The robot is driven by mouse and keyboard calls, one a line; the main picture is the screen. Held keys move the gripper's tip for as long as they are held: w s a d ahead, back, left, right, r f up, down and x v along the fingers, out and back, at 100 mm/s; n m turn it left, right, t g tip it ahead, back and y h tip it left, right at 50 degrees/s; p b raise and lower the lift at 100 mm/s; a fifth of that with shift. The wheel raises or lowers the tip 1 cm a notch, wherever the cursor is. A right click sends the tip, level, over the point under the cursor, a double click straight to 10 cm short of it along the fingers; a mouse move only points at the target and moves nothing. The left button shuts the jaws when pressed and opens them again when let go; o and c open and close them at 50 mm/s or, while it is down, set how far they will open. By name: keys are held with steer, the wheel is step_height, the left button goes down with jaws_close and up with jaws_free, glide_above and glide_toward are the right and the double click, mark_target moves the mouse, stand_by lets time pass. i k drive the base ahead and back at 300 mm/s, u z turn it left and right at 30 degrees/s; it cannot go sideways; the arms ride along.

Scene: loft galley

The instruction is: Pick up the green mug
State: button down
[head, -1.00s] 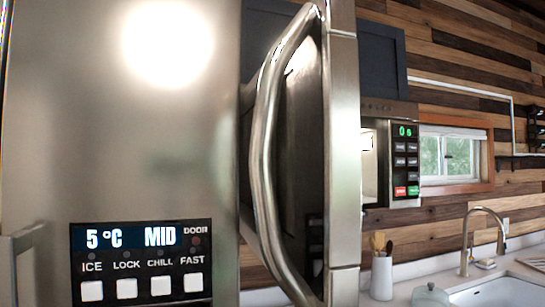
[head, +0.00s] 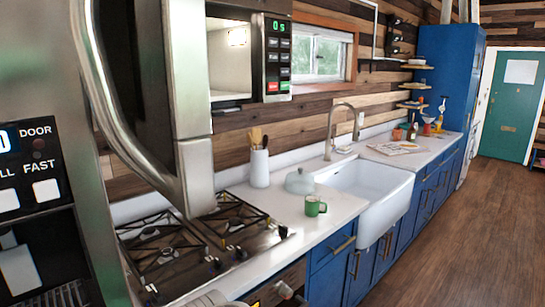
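The green mug (head: 315,206) stands upright on the white counter (head: 340,205), between the gas stove and the white sink in the head view. Its inside looks pale and its handle points to the right. My gripper is not clearly in view. A grey rounded shape at the bottom edge may be part of my arm, but I cannot tell.
The stove (head: 190,245), a utensil crock (head: 259,167), a lidded pale pot (head: 299,181) and the sink (head: 365,190) lie along the counter. The wooden floor (head: 465,230) at right is clear.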

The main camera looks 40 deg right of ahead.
mark_target(312, 203)
steer(key=u, duration=3.45)
steer(key=k, duration=2.7)
steer(key=z, duration=0.75)
